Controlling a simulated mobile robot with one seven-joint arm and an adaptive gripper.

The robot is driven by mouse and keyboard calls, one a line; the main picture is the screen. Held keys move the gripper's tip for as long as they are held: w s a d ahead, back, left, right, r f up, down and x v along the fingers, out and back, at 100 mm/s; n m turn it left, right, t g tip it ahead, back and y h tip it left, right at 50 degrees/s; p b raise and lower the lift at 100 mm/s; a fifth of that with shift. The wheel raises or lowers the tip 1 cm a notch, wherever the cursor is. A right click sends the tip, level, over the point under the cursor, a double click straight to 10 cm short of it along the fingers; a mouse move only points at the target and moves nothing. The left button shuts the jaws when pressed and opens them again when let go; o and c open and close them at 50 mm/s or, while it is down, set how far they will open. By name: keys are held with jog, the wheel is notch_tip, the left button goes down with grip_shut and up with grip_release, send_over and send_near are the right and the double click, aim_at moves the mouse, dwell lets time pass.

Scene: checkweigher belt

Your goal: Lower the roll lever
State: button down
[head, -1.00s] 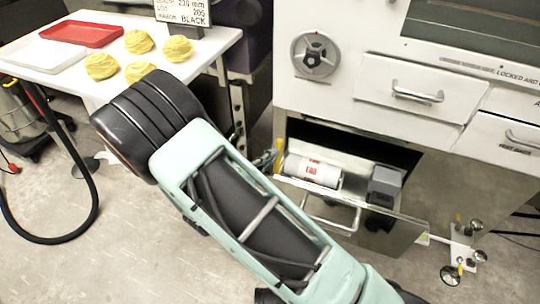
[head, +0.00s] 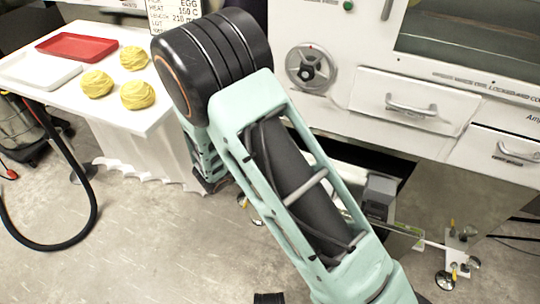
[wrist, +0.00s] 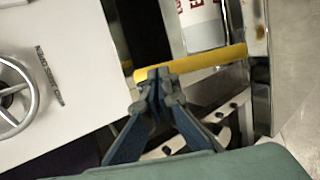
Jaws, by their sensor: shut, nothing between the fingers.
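The yellow bar (wrist: 205,65), which looks like the roll lever, lies across the front of a white label roll with red print (wrist: 203,22) in the wrist view. My gripper (wrist: 159,76) is shut and empty. Its fingertips overlap the bar near its left end in the picture; I cannot tell if they touch it. In the head view my arm hides the gripper, the lever and most or all of the roll.
The open drawer also holds a grey block (head: 380,190). Above are a white closed drawer (head: 408,105) and a round handwheel (head: 311,67). A white table (head: 140,118) with yellow dough nests (head: 137,94) and a red tray (head: 77,46) stands at left.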

jog(key=w+g+p, duration=0.1)
jog(key=w+d+g+p, duration=0.1)
jog(key=p, duration=0.1)
jog(key=w+g+y+p, duration=0.1)
jog(key=shift+w+d+f, duration=0.1)
jog(key=shift+d+f, duration=0.05)
jog(key=shift+f, duration=0.2)
jog(key=w+d+f+n+g+y+p, duration=0.1)
jog(key=w+f+g+y+p, duration=0.1)
jog(key=f, duration=0.5)
jog(key=shift+w+d+f+g+p, duration=0.3)
jog(key=shift+w+g+p, duration=0.3)
jog(key=shift+w+g, duration=0.9)
jog(key=shift+s, duration=0.15)
jog(key=w+d+p+v, duration=0.1)
jog(key=w+p+v, duration=0.1)
jog(key=v, duration=1.1)
jog(key=shift+w+r, duration=0.4)
jog(key=shift+r, duration=0.35)
